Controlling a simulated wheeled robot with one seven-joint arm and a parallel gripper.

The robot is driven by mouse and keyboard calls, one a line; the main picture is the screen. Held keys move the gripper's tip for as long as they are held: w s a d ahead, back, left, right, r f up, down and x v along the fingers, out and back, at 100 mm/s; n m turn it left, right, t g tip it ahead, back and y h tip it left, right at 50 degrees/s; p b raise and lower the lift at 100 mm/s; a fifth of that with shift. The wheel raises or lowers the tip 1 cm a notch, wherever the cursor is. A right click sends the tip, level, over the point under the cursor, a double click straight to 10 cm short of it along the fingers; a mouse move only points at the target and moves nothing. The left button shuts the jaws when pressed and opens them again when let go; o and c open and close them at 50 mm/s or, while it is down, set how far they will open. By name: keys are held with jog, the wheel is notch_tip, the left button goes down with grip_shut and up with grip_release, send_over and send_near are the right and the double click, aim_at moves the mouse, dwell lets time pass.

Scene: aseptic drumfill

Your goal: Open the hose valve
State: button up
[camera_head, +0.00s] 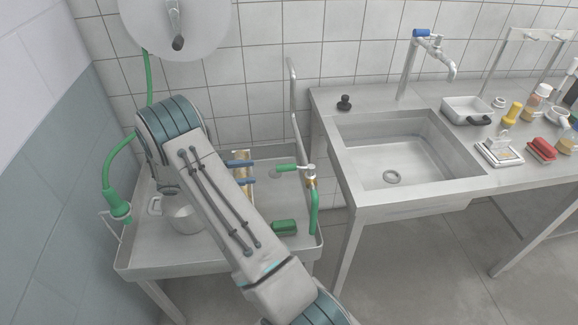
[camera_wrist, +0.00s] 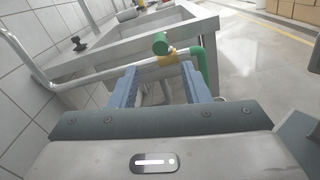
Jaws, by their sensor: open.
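The hose valve has a green lever (camera_head: 286,168) and a brass body (camera_head: 310,182) on a steel pipe, with a green hose (camera_head: 314,208) hanging from it. In the wrist view the green lever (camera_wrist: 160,43) points toward the camera, just beyond my fingertips, and the brass body (camera_wrist: 168,59) sits behind it. My gripper (camera_wrist: 158,78) is open, its two blue fingers apart. In the head view my gripper (camera_head: 242,172) is left of the lever, pointing toward it. I see nothing held between the fingers, and contact with the valve cannot be told.
A steel basin table (camera_head: 136,262) stands below, with a metal jug (camera_head: 184,217) and a green block (camera_head: 284,227) on it. A sink (camera_head: 388,155) with a blue-handled tap (camera_head: 422,33) is at right. The tiled wall is close behind the pipe.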

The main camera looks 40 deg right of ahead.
aim_at(294, 167)
jog(key=p+x, duration=0.2)
jog(key=x, duration=1)
jog(key=shift+s+d, duration=0.25)
jog(key=shift+d, duration=0.05)
grip_shut()
